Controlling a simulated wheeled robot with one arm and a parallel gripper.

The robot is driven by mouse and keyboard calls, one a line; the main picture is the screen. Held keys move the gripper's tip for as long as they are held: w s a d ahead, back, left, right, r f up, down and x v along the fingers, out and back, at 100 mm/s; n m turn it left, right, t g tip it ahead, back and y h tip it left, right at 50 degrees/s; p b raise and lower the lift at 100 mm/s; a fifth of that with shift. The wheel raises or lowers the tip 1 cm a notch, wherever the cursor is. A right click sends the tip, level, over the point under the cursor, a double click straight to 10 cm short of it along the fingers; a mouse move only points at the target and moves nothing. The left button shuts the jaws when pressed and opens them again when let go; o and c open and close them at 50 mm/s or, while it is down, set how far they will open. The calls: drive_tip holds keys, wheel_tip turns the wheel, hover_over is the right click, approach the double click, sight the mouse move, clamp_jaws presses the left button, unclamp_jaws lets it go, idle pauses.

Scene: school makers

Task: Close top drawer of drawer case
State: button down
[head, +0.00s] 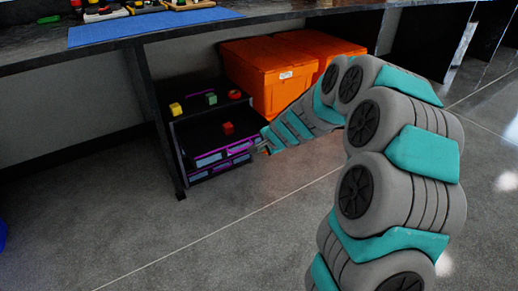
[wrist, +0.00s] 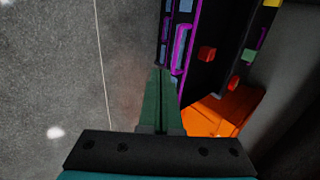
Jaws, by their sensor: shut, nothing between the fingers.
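The dark drawer case (head: 205,107) stands on the floor under the bench in the head view. Its top drawer (head: 236,151) is pulled out, with a purple-trimmed front and a red cube (head: 228,128) inside. The wrist view also shows the drawer front (wrist: 180,46) and the red cube (wrist: 207,53). My gripper (head: 262,147) is just outside the right end of the drawer front. In the wrist view my gripper (wrist: 161,72) is shut and empty, its tips close to that front. I cannot tell whether they touch it.
Yellow (head: 176,108), green (head: 211,98) and red (head: 234,94) blocks lie on the case top. Orange crates (head: 265,75) stand behind and right of the case. The bench top (head: 45,55) overhangs it. The floor (head: 130,225) in front is clear.

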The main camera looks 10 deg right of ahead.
drive_tip(key=w+r+x, duration=0.1)
drive_tip(key=x, duration=0.9)
drive_tip(key=shift+w+a+r+b, duration=0.15)
drive_tip(key=shift+w+a+b, duration=0.2)
drive_tip(key=shift+w, duration=0.1)
